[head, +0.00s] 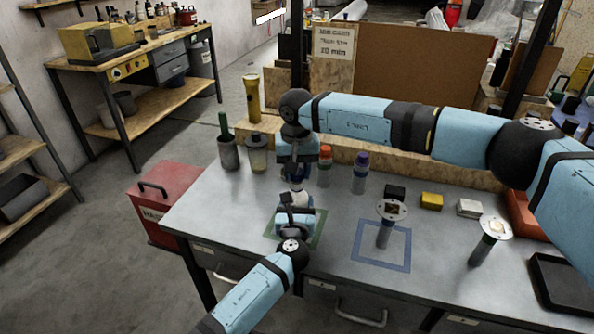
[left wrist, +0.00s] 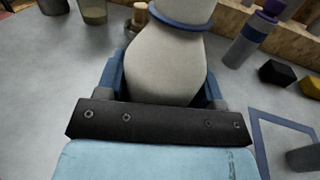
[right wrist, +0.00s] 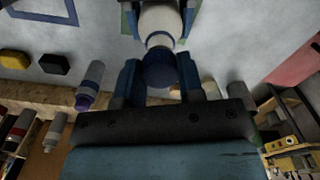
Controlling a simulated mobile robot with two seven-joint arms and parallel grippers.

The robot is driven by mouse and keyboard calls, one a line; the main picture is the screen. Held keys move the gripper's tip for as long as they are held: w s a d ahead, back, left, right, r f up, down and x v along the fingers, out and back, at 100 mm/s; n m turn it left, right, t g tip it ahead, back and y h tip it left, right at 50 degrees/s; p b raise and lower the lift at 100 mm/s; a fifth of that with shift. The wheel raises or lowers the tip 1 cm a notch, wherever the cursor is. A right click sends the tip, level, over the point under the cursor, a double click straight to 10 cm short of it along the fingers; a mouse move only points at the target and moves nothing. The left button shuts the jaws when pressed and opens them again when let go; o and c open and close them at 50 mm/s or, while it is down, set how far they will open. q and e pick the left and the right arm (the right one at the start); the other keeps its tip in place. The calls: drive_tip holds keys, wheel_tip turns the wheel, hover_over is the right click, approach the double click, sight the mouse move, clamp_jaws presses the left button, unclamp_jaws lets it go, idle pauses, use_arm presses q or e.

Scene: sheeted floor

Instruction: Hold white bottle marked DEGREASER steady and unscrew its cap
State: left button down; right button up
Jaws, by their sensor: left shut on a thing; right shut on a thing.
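The white bottle (head: 297,184) stands upright at the green square outline (head: 320,229) on the grey table, mostly hidden in the head view by my grippers. My left gripper (head: 296,205) is shut around its body, which fills the middle of the left wrist view (left wrist: 165,68). My right gripper (head: 297,168) comes from above and is shut on the dark blue cap (right wrist: 160,70). In the right wrist view, the bottle's white upper part (right wrist: 160,20) shows beyond the cap, with a blue band around the neck. I cannot read any label.
An orange-capped bottle (head: 325,167) and a purple-capped bottle (head: 360,174) stand close behind on the right. A grey cup (head: 229,153) and a tan container (head: 257,157) stand to the left. A blue square outline (head: 382,266) lies right, with a disc-topped post (head: 384,235) standing at it.

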drive_tip(key=shift+r, duration=1.95)
use_arm(q)
drive_tip(key=shift+c, duration=0.8)
unclamp_jaws()
